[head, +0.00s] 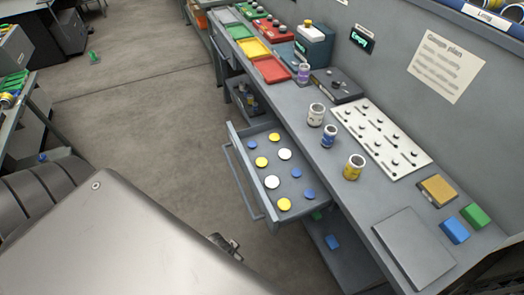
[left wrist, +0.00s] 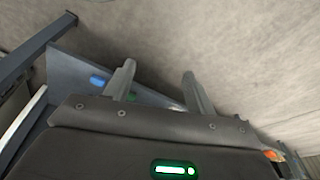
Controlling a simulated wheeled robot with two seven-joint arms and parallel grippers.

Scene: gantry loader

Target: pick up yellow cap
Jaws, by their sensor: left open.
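Three yellow caps lie in the open drawer (head: 246,178): one at the far end (head: 274,137), one near the left side (head: 261,162) and one at the near end (head: 284,204). My left gripper shows in the left wrist view (left wrist: 160,88), with its two fingers apart and nothing between them. In the head view only a small part near it shows (head: 228,246), beside my grey body, at floor side of the drawer's near end. No cap shows in the left wrist view. My right gripper is not in view.
White caps (head: 272,182) and blue caps (head: 295,172) share the drawer. Cans, including a yellow-labelled one (head: 354,167), stand on the bench above. Colored trays (head: 271,69) sit farther back. A blue block (head: 332,242) lies on the lower shelf.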

